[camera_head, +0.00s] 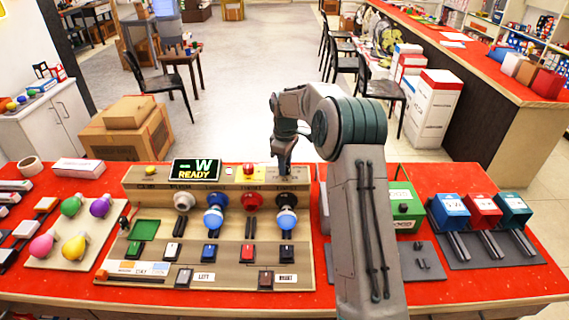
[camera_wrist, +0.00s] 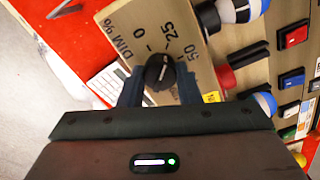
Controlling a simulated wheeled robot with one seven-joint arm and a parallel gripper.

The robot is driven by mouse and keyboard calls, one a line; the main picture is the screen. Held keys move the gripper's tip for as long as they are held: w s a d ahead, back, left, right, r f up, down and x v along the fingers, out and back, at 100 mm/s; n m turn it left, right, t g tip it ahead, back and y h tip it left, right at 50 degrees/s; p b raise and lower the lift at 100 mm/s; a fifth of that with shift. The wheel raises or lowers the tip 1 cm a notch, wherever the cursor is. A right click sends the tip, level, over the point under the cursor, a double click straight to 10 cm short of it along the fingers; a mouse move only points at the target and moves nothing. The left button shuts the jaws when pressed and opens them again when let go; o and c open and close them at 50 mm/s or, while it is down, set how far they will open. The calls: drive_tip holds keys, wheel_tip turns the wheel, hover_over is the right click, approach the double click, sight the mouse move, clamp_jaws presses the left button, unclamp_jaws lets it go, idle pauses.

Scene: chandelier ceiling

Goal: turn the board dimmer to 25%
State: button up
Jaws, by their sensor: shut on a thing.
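The black dimmer knob (camera_wrist: 158,72) sits on a tan plate printed "DIM %" (camera_wrist: 118,38) with marks 0, 25 and 50 in the wrist view. A pale line shows on the knob, but I cannot tell exactly which mark it points to. My gripper (camera_wrist: 159,80) has a finger on each side of the knob and is shut on it. In the head view my gripper (camera_head: 284,165) reaches down to the back right of the wooden board (camera_head: 150,187); the knob is hidden there by the gripper.
The board also holds a display reading "-W READY" (camera_head: 195,169), a red button (camera_head: 249,168), several bulbs in sockets and several switches. A green box (camera_head: 405,208) stands right of my arm. Loose coloured bulbs lie on a tray (camera_head: 58,225) at the left.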

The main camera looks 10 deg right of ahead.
drive_tip(key=shift+w+r, duration=0.1)
idle(0.3)
drive_tip(key=o, duration=1)
drive_tip(key=shift+r+b, duration=0.35)
drive_tip(key=shift+r, duration=6.55)
